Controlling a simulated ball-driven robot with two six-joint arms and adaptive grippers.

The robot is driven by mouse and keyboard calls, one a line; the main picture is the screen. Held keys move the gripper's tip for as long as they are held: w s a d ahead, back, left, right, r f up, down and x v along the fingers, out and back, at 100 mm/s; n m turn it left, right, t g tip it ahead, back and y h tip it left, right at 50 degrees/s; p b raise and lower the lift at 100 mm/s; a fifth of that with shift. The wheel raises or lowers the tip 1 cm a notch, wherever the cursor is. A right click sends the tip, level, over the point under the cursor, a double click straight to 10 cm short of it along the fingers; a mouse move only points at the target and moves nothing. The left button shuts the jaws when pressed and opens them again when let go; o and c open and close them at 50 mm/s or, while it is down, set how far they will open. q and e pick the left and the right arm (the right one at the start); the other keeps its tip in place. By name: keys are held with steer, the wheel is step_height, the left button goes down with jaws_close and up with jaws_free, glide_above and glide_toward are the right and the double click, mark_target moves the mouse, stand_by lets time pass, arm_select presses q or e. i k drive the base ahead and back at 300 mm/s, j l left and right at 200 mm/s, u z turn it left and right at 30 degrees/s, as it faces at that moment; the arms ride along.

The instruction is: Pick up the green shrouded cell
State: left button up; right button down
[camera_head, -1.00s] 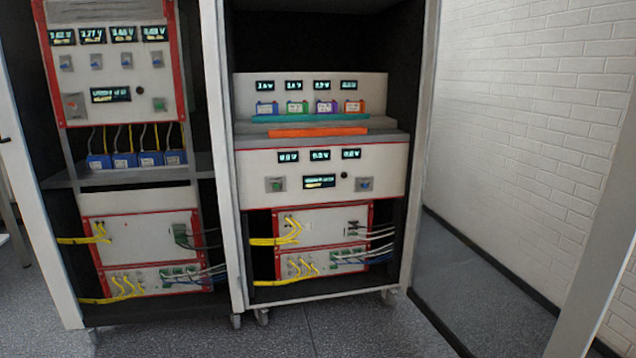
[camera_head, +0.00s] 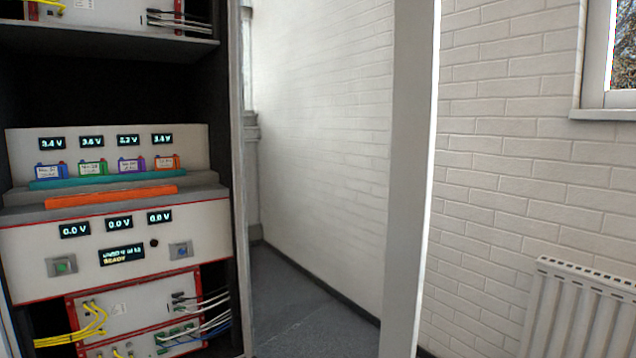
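The green shrouded cell (camera_head: 93,169) stands on the shelf of the rack at the left, second from the left in a row of cells. A blue cell (camera_head: 51,171) is on its left, a purple cell (camera_head: 131,165) and an orange cell (camera_head: 166,162) on its right. A display above it appears to read 3.6 V. Neither of my grippers is in view.
A teal strip (camera_head: 100,178) and an orange strip (camera_head: 111,197) lie in front of the cells. The rack's right post (camera_head: 239,200) borders open floor (camera_head: 290,300). A grey-white pillar (camera_head: 408,180) stands mid-right, with a radiator (camera_head: 580,310) at the right.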

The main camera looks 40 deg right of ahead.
mark_target(89, 169)
steer(key=l+u, duration=0.15)
steer(key=l, duration=0.95)
steer(key=l+u, duration=0.15)
steer(key=l, duration=0.95)
steer(key=k+l+u, duration=0.15)
steer(key=l, duration=0.95)
steer(key=l+u, duration=0.25)
steer(key=u, duration=1.6)
steer(key=i+j+z, duration=0.2)
steer(key=i+j, duration=0.95)
steer(key=i, duration=0.15)
steer(key=i+l, duration=0.2)
steer(key=i, duration=0.15)
steer(key=i+l+z, duration=0.15)
steer(key=i+l, duration=0.25)
steer(key=i, duration=0.35)
steer(key=k+z, duration=0.05)
